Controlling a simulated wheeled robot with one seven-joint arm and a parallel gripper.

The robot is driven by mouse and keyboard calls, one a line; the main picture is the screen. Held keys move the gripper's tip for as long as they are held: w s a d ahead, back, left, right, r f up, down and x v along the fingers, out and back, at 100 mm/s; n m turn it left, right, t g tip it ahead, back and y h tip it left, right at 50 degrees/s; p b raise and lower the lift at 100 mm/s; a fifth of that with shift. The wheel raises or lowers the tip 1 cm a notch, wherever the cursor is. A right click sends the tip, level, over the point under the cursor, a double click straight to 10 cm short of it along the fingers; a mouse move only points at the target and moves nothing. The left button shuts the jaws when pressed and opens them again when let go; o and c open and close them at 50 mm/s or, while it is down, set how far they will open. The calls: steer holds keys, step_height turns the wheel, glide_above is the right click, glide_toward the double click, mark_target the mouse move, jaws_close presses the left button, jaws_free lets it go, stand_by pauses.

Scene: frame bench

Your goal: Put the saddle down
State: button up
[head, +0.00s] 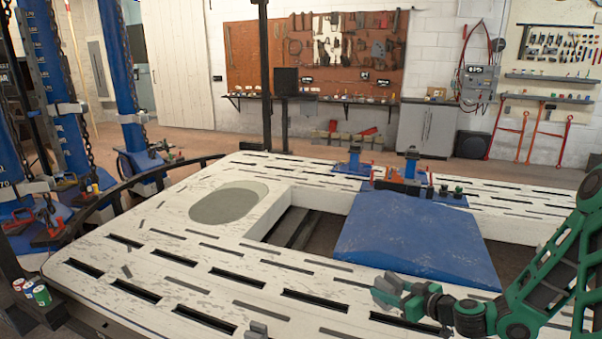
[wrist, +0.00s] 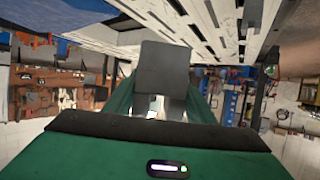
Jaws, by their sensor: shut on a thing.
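My gripper (head: 408,298) is at the lower right of the head view, above the near part of the white slotted frame bench (head: 190,262). It is shut on a small grey block, which I take to be the saddle (head: 386,291). In the wrist view the saddle (wrist: 163,72) shows as a dark grey, squarish face between and beyond the green fingers (wrist: 158,105). It hides much of what lies past it. I cannot tell the exact gap between the saddle and the bench top.
A small grey block (head: 257,329) stands at the near edge. A grey-green disc (head: 228,203) lies flat on the bench. Blue towers (head: 62,100) and cans (head: 41,294) are left. The left bench top is mostly clear.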

mark_target(402, 281)
steer(key=d+r, duration=0.2)
steer(key=d, duration=0.1)
steer(key=shift+m+t, duration=0.3)
steer(key=shift+d+r+h, duration=0.35)
steer(key=shift+r+h, duration=0.05)
steer(key=shift+h, duration=0.1)
step_height(402, 281, up, 13)
steer(key=w+m+t+h, duration=0.1)
steer(key=w+m+h, duration=0.1)
steer(key=shift+w+m, duration=0.25)
steer(key=shift+m, duration=0.05)
